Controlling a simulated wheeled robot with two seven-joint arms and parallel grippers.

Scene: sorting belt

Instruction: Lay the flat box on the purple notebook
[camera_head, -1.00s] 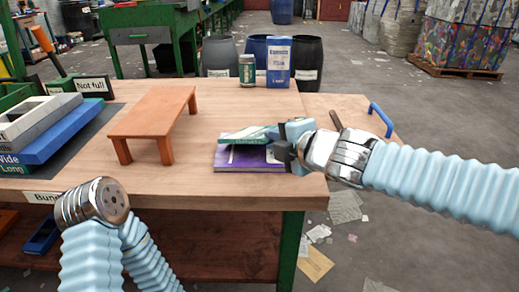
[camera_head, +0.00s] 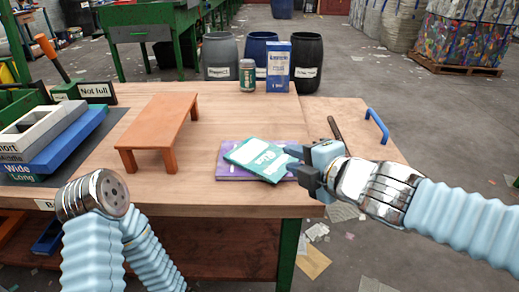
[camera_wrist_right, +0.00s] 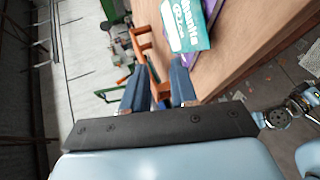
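The flat box (camera_head: 262,160), green and white with lettering, lies on the purple notebook (camera_head: 231,172), turned at an angle to it. Its near corner reaches slightly past the notebook's front edge. Both lie near the table's front right corner. My right gripper (camera_head: 297,162) is just right of the box, and its fingers overlap the right end of the notebook in the picture. In the right wrist view its fingers (camera_wrist_right: 158,88) are apart with nothing between them; the box (camera_wrist_right: 186,24) and notebook (camera_wrist_right: 226,20) are beyond them. My left arm is at lower left, its gripper out of view.
An orange bench-like stand (camera_head: 160,122) stands left of the notebook. A blue-white carton (camera_head: 278,68) and a green can (camera_head: 247,75) stand at the back. Stacked trays (camera_head: 50,140) are at the left. A blue handle (camera_head: 377,122) is at the right. Bare wood surrounds the notebook.

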